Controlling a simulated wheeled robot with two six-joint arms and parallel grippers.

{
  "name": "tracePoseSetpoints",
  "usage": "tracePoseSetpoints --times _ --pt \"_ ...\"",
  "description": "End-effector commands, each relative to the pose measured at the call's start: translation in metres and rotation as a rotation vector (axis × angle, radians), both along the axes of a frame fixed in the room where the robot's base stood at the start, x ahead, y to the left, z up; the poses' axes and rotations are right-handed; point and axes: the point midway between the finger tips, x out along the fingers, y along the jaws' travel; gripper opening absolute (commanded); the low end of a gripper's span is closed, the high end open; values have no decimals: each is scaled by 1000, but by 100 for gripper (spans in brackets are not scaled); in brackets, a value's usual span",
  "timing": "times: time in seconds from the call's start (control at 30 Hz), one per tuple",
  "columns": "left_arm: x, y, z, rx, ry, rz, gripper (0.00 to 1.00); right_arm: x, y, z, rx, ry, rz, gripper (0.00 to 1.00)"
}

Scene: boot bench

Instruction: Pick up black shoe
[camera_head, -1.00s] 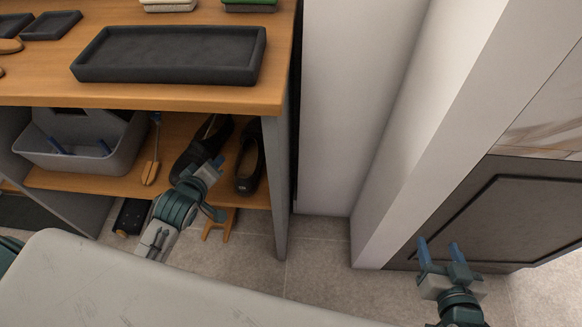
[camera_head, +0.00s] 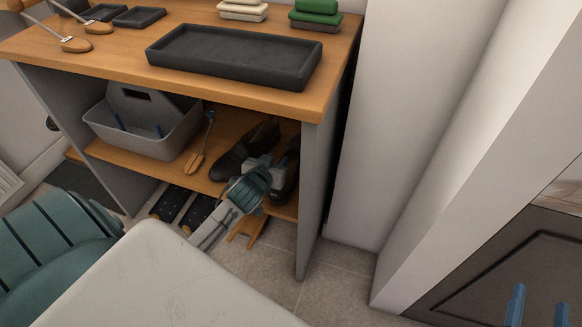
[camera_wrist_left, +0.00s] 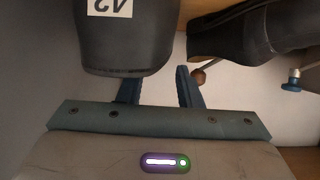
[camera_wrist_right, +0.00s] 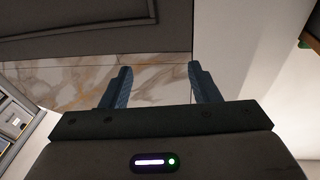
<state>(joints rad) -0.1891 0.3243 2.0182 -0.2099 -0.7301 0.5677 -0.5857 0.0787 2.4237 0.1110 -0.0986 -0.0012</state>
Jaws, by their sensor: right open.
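Two black shoes stand side by side on the lower shelf in the head view, a left one (camera_head: 232,164) and a right one (camera_head: 291,184), partly hidden by my left gripper (camera_head: 266,163). In the left wrist view, a black shoe with an upside-down white number label (camera_wrist_left: 125,45) is close at the upper left, overlapping one fingertip. The other shoe (camera_wrist_left: 235,38) lies at the upper right. My left gripper (camera_wrist_left: 158,80) is open, its fingers spread, with no shoe clearly between them. My right gripper (camera_head: 538,306) is open and empty, away from the bench; it also shows in the right wrist view (camera_wrist_right: 160,82).
The bench top (camera_head: 130,59) hangs over the shelf, and its right side panel (camera_head: 312,190) stands beside the shoes. A grey caddy (camera_head: 155,138) and a wooden-ended tool (camera_head: 195,162) are on the shelf. A wooden boot jack (camera_head: 243,229) is on the floor below.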

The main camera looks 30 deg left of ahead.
Motion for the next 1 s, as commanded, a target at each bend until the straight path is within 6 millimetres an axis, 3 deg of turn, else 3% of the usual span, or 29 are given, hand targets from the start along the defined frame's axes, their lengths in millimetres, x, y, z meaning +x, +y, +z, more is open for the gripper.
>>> tracePoseSetpoints --times 0.3,0.6,0.63,0.8,1.0 --pt "33 6 -16 -1 -1 -1 32 -1 -2 48 -18 -275 -9 56" --pt "37 6 -17 -1 0 -1 32 -3 -2 55 -20 -307 -9 56" --pt "37 6 -17 -1 0 -1 30 -3 -2 55 -20 -307 -9 56" --pt "37 6 -17 -1 0 -1 0 -3 -2 55 -19 -306 -9 56" --pt "37 6 -17 -1 0 -1 0 -3 -2 54 -19 -306 -9 56"
